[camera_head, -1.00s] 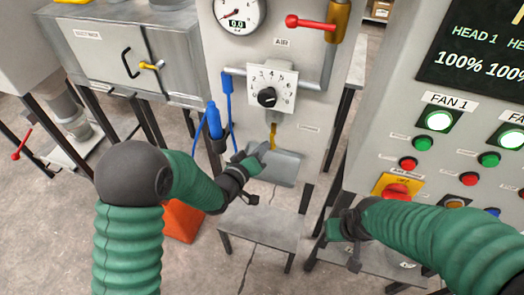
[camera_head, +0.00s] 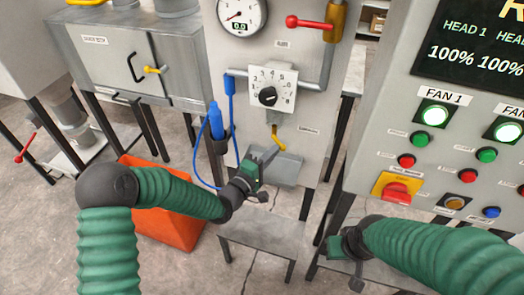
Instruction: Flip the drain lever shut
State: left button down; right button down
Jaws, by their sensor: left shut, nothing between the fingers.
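A small yellow lever (camera_head: 279,140) hangs under the dial box on the grey panel, above a grey metal chute (camera_head: 283,172). It slants down to the right. I cannot read the small label beside it. My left gripper (camera_head: 268,158) is shut and empty, just below and left of the lever, in front of the chute. I cannot tell whether its tips touch the lever. My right gripper (camera_head: 343,248) is low at the right, in front of the fan cabinet, away from the lever. Its fingers are too unclear to judge.
A dial box (camera_head: 269,88) and a red-handled valve (camera_head: 310,23) are above the lever. A blue tool (camera_head: 215,122) with a looped cord hangs left of it. A small grey table (camera_head: 262,230) stands below. An orange bin (camera_head: 165,230) is partly behind my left arm.

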pick_arm(q)
jog(key=shift+d+r+n, duration=0.2)
jog(key=shift+d+n, duration=0.05)
jog(key=shift+n, duration=0.55)
jog(key=shift+s+d+r+n+t+b, duration=0.1)
jog(key=shift+d+r+n+t+b, duration=0.1)
jog(key=shift+n+t+b, duration=0.35)
jog(key=shift+s+d+r+n+t+b, duration=0.1)
jog(key=shift+n+t, duration=0.1)
jog(key=shift+n, duration=0.5)
jog(key=shift+w+d+r+n+t+b, duration=0.1)
jog(key=shift+d+r+n+t+b, duration=0.05)
jog(key=shift+n, duration=0.5)
jog(key=shift+s+d+r+n+t+b, duration=0.1)
jog(key=shift+n+t, duration=0.1)
jog(key=shift+n, duration=0.5)
jog(key=shift+f, duration=0.1)
